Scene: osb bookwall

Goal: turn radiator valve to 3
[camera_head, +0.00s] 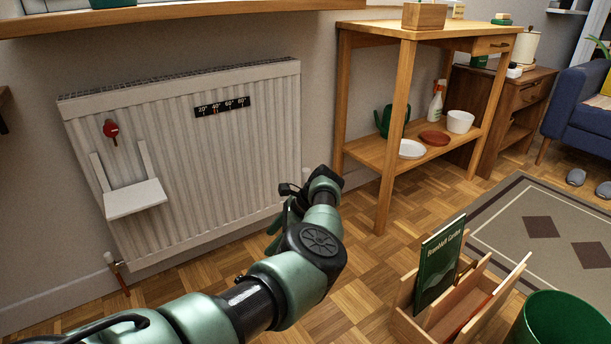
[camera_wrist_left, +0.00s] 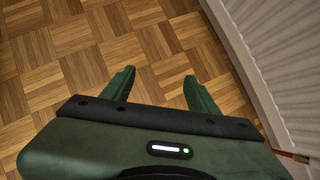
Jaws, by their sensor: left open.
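A white panel radiator (camera_head: 210,170) hangs on the left wall. A small white radiator valve (camera_head: 109,258) sits at its lower left, above a reddish pipe that meets the floor. The numbers on it are too small to read. My left gripper (camera_head: 278,232) is near the radiator's lower right corner, well to the right of the valve. In the left wrist view, its two green fingers (camera_wrist_left: 158,78) are apart with only parquet floor between them. The radiator's ribbed face (camera_wrist_left: 270,60) shows at right, with a thin reddish pipe (camera_wrist_left: 292,156) below. My right gripper is not in view.
A white fold-out shelf (camera_head: 135,198), a red knob-like item (camera_head: 111,130) and a dark temperature strip (camera_head: 222,106) are on the radiator. A wooden shelf table (camera_head: 400,100) stands at right. A wooden book holder (camera_head: 462,310) and green bin (camera_head: 565,325) are at front right.

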